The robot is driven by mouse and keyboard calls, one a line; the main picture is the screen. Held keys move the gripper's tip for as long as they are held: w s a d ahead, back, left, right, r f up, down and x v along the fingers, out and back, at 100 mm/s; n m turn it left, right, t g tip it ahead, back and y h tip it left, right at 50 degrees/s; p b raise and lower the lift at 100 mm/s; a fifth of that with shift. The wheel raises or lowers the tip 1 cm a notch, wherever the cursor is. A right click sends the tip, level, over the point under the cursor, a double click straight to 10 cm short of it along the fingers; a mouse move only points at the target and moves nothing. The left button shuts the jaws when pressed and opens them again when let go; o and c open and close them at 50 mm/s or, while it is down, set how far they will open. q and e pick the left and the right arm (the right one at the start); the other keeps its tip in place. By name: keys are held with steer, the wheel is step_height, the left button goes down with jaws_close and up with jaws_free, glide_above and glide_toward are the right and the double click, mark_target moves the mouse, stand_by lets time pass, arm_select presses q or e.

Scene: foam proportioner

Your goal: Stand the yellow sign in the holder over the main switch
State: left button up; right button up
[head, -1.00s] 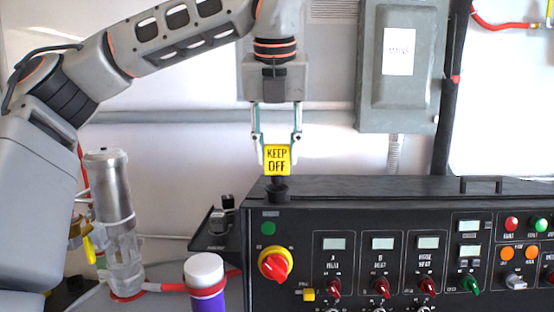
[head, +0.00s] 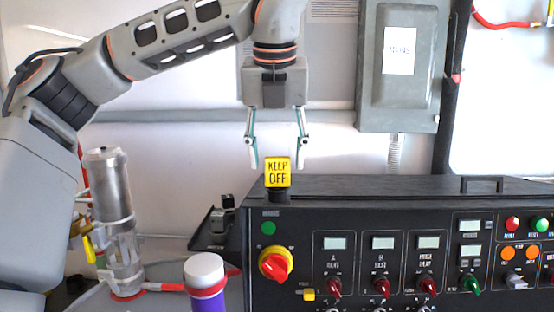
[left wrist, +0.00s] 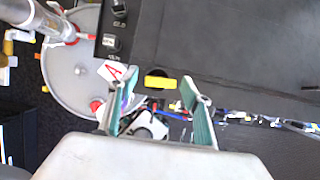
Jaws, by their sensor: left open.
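The yellow sign (head: 278,172), lettered KEEP OFF, stands upright in the small black holder (head: 278,194) on top of the black control console. The holder is above the red main switch (head: 273,264) with its yellow surround. My left gripper (head: 277,168) is open, its fingers spread to either side above the sign and apart from it. In the left wrist view the sign's top edge (left wrist: 160,82) shows as a yellow bar beyond the open fingers (left wrist: 156,100). My right gripper is not in view.
A purple bottle with a white cap (head: 205,280) and a metal-topped clear cylinder (head: 112,215) stand left of the console (head: 390,190). A grey MAINS box (head: 400,90) is on the wall behind. The console top to the right is mostly clear.

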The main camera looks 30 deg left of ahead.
arm_select(q)
steer(key=v, duration=1)
steer(key=shift+s+d+r, duration=0.15)
steer(key=shift+s+r, duration=0.05)
steer(key=shift+r, duration=0.1)
